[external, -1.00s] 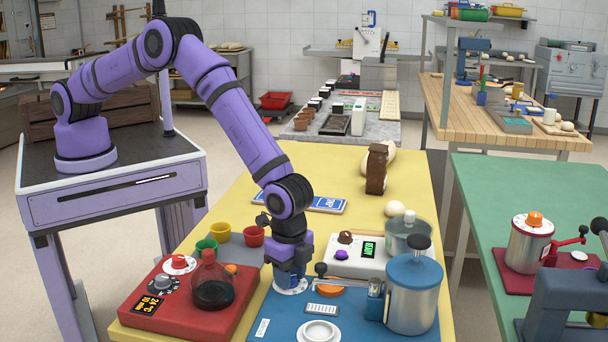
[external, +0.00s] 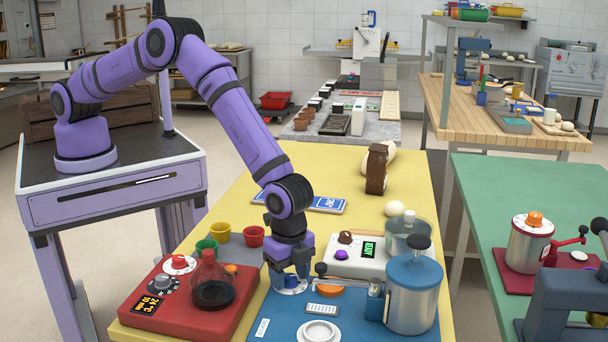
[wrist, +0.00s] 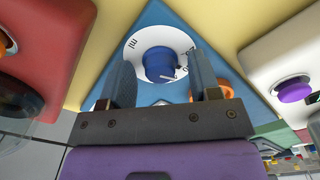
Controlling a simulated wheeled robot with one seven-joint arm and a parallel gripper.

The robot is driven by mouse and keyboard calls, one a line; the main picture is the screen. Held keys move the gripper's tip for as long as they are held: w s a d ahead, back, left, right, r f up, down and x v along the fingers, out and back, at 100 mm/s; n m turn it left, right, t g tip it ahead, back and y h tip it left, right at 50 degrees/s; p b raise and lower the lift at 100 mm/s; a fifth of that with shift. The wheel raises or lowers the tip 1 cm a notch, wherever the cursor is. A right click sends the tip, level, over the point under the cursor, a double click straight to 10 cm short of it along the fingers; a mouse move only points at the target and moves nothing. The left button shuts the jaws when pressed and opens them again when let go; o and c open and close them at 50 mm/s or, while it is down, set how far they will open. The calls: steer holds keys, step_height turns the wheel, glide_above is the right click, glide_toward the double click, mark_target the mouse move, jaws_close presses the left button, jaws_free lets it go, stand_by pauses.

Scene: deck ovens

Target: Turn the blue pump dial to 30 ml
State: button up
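The blue pump dial (wrist: 160,64) sits on a round white scale plate (wrist: 136,57) on the blue pump base (external: 270,312). The plate carries "ml" at its left and marks at its right that are too small to read. A pale pointer line shows at the dial's lower right. My gripper (wrist: 160,75) is open, one finger at either side of the dial, with visible gaps between fingers and dial. In the external view my gripper (external: 290,277) is low over the plate, and the dial (external: 291,281) shows between its fingers.
A white device with a purple button (external: 341,254) lies behind.

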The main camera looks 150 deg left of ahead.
steer(key=shift+r, duration=0.15)
step_height(320, 180, up, 10)
steer(key=shift+r, duration=0.25)
stand_by(0.4)
step_height(320, 180, up, 17)
steer(key=t, duration=0.1)
glide_above(290, 276)
steer(key=s+d, duration=0.4)
steer(key=d, duration=0.4)
steer(key=s+d+r+t, duration=0.1)
steer(key=s+d+r, duration=0.95)
steer(key=r, duration=0.35)
steer(key=s+d+r+t, duration=0.1)
steer(key=s+d+r, duration=0.25)
steer(key=s, duration=0.45)
steer(key=s+d+r+t, duration=0.1)
steer(key=s+d+r, duration=0.25)
steer(key=s, duration=0.45)
steer(key=s+d+f, duration=0.1)
steer(key=s+d, duration=0.1)
steer(key=s, duration=0.7)
steer(key=s+d+f+m+t, duration=0.1)
steer(key=s+d+f, duration=0.1)
steer(key=s, duration=0.7)
steer(key=shift+d, duration=0.4)
